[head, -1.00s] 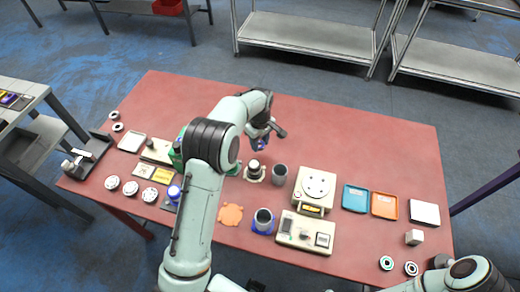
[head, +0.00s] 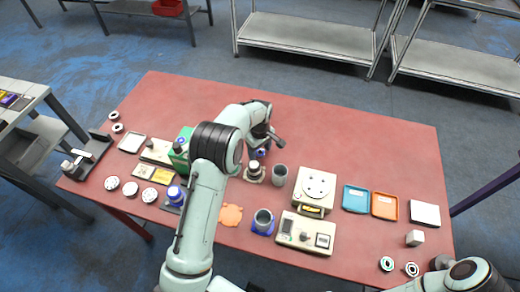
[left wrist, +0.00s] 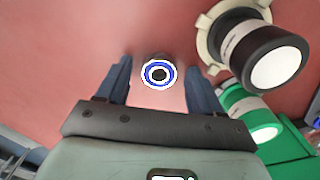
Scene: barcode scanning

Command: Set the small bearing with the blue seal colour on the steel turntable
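A small bearing with a blue ring (left wrist: 159,73) shows in the left wrist view, standing on the red table between the fingers of my left gripper (left wrist: 158,77). The gripper is open, with a gap on each side of the bearing.
A grey cup (head: 279,175) stands between the gripper and turntable. Blue (head: 355,198) and orange trays (head: 384,205) lie farther right. The table's back is clear.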

